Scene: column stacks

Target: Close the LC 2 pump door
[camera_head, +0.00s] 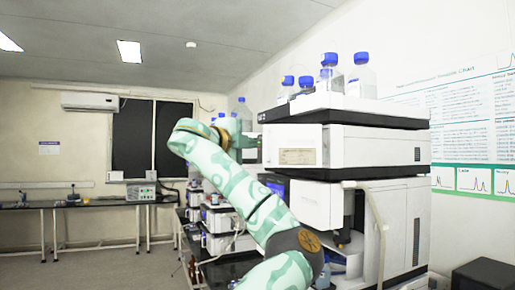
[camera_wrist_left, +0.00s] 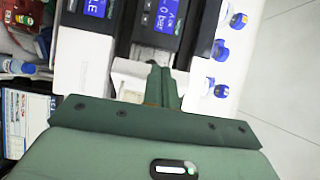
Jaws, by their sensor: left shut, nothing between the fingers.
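The LC stack (camera_head: 375,148) stands at the right in the head view, a white instrument with dark bands. The label "2" shows on its upper dark edge. A white front panel (camera_head: 312,145) with a small label faces left, and another white panel (camera_head: 312,203) lies below it. I cannot tell for certain which is the LC 2 pump door or how far it stands open. My left gripper (camera_head: 257,148) is at the left edge of the upper panel; contact is unclear. Its green fingers (camera_wrist_left: 160,85) are shut and empty, over a pale surface near the lit displays (camera_wrist_left: 165,18). My right gripper is not in view.
Bottles with blue caps (camera_head: 331,72) stand on top of the stack. They may be the bottles (camera_wrist_left: 222,50) at the right in the wrist view. A bent tube (camera_head: 380,225) hangs before the lower unit. More instruments (camera_head: 222,220) stand behind my arm. Open floor lies left.

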